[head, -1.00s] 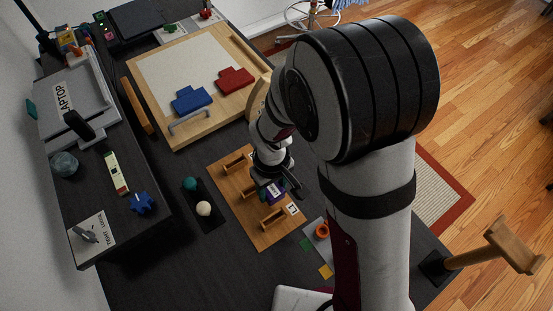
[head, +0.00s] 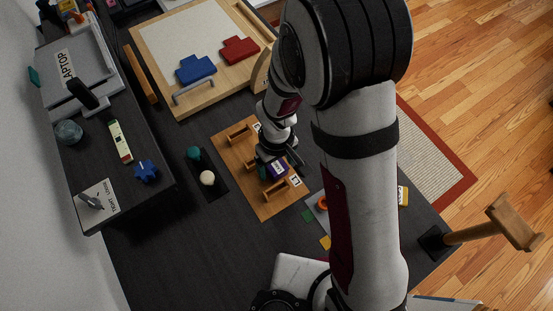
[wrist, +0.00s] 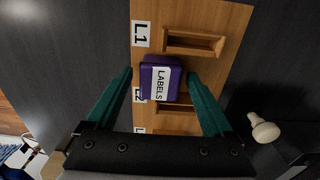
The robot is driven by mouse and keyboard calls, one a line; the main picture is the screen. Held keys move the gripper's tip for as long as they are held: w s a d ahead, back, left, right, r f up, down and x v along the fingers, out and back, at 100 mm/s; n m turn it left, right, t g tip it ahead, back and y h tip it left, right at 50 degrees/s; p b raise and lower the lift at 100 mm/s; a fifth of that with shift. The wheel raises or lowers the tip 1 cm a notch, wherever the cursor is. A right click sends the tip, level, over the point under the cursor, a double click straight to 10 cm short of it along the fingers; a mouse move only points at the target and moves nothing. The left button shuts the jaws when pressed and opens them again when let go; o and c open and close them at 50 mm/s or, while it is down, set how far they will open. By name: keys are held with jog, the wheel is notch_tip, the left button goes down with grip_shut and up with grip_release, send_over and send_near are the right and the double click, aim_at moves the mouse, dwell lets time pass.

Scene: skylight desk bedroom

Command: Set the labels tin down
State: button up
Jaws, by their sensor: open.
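The labels tin is a small purple box with a white LABELS tag. It (wrist: 160,80) lies between my gripper's two green fingers (wrist: 160,76) in the wrist view. The fingers are open, with a gap on both sides of the tin. In the head view the tin (head: 277,171) is at the wooden board (head: 245,178), partly hidden by my gripper (head: 285,162). The board has wooden holders and tags L1 (wrist: 141,34), L2 and a third, partly hidden. The tin is between the L1 holder (wrist: 194,42) and the L2 holder (wrist: 176,109). I cannot tell whether it rests flat or overlaps a holder.
A tray with red (head: 240,50) and blue (head: 196,69) pieces lies behind. An orange ring (head: 322,203) lies to the right.

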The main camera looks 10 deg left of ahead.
aim_at(276, 165)
notch_tip(276, 165, up, 11)
jog(key=s+d+r+m+y, duration=0.1)
jog(key=s+d+r+m, duration=0.8)
jog(key=s+d+m, duration=0.4)
jog(key=shift+s+r+m+y, duration=0.15)
jog(key=shift+s+m+y, duration=0.25)
jog(key=shift+m, duration=0.4)
jog(key=shift+d, duration=0.1)
